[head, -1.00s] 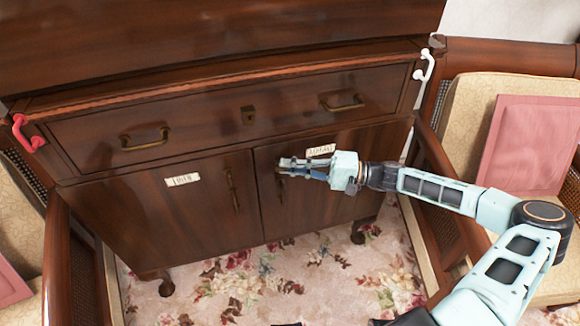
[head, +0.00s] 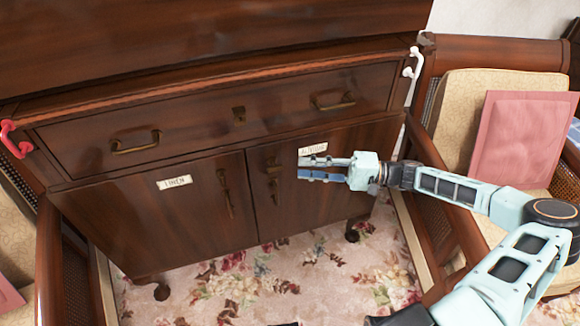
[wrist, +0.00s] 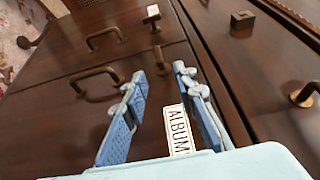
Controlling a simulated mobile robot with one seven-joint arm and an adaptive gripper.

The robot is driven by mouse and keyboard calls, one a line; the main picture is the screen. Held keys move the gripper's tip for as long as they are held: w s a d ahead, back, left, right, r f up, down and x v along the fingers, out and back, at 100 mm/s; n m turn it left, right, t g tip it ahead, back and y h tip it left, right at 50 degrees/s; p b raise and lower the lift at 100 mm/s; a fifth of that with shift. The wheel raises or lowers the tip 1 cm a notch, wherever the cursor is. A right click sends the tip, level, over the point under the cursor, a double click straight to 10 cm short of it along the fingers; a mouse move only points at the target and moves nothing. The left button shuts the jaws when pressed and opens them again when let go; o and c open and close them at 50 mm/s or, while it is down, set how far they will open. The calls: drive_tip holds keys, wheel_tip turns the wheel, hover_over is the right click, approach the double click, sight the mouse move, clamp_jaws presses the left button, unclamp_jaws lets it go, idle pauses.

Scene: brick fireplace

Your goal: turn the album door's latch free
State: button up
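The album door (head: 315,190) is the right-hand door of the dark wooden cabinet and looks closed. Its white label (head: 312,149) reads ALBUM in the wrist view (wrist: 178,130). A small bronze latch (head: 271,164) sits near the door's upper left edge, above the upright handle (head: 276,187). In the wrist view the latch (wrist: 160,59) is a short bar just beyond my fingertips, lying roughly sideways across the door. My gripper (head: 303,168) is open and empty, in front of the door and right of the latch, apparently apart from it. The latch's far end is hard to make out.
The linen door (head: 180,215) with its own handle is to the left. The drawer (head: 220,110) above has two protruding handles. A chair (head: 460,120) stands close on the right, beside my arm. Flowered carpet (head: 240,285) lies below.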

drive_tip(key=shift+s+d, duration=0.15)
drive_tip(key=shift+d, duration=1)
drive_tip(key=shift+s+d, duration=0.15)
drive_tip(key=shift+d, duration=1)
drive_tip(key=shift+f, duration=0.15)
